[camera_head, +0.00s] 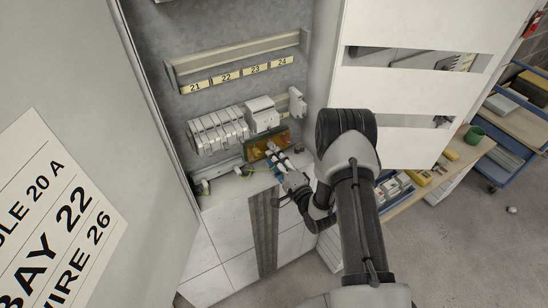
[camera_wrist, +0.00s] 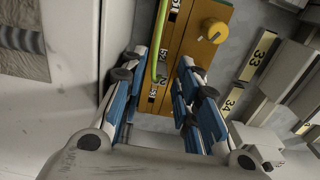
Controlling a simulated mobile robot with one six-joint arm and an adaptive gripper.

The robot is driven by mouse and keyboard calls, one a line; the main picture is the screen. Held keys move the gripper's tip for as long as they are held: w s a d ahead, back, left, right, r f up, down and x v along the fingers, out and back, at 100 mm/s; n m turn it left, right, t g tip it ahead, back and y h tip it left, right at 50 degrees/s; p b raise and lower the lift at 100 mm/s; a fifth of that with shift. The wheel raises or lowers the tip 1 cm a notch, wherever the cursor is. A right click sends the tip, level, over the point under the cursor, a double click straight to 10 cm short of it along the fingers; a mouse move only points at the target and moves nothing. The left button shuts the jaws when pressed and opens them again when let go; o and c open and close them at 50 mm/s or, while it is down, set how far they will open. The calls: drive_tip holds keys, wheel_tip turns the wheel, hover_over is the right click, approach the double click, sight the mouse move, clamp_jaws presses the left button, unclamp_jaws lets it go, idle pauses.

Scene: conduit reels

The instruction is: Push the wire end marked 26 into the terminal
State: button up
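A thin green wire (camera_wrist: 161,45) hangs down between my fingers in the wrist view. Its lower end lies near a small dark piece with a pale marker, whose number I cannot read for sure. Behind it is an orange-brown terminal board (camera_wrist: 197,50) with a yellow knob and a row of small number tags. It also shows in the head view (camera_head: 257,149), inside the cabinet. My gripper (camera_wrist: 164,65) is open, its blue-padded fingers apart on either side of the wire and over the board. In the head view my gripper (camera_head: 273,157) reaches the board; the wire there is too small to tell.
A placard (camera_head: 62,230) on the left door reads BAY 22 and WIRE 26. White breakers (camera_head: 218,130) and a label strip (camera_head: 238,75) numbered 21 to 24 are on the cabinet back. Tags 33 and 34 (camera_wrist: 233,98) stand right of the board. A workbench (camera_head: 440,180) stands at right.

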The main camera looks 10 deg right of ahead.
drive_tip(key=shift+o, duration=0.3)
drive_tip(key=v, duration=1.2)
drive_tip(key=w+d+r+n+g+h, duration=0.2)
drive_tip(key=w+r+n+g+h, duration=0.15)
drive_tip(key=w+r+n, duration=0.4)
drive_tip(key=s+d+r+n+g+h+b, duration=0.1)
drive_tip(key=s+r+n+g+h+b, duration=0.2)
drive_tip(key=s+r, duration=0.45)
drive_tip(key=s+a+r+n+g, duration=0.1)
drive_tip(key=s+a+r+g, duration=0.1)
drive_tip(key=s, duration=0.6)
drive_tip(key=s+a+r+n+g, duration=0.1)
drive_tip(key=s+r, duration=0.3)
drive_tip(key=s, duration=0.5)
drive_tip(key=s+a+r+n+g, duration=0.2)
drive_tip(key=s+a+r+g, duration=0.1)
drive_tip(key=s, duration=0.6)
drive_tip(key=shift+r+y, duration=0.45)
drive_tip(key=shift+s+a, duration=0.1)
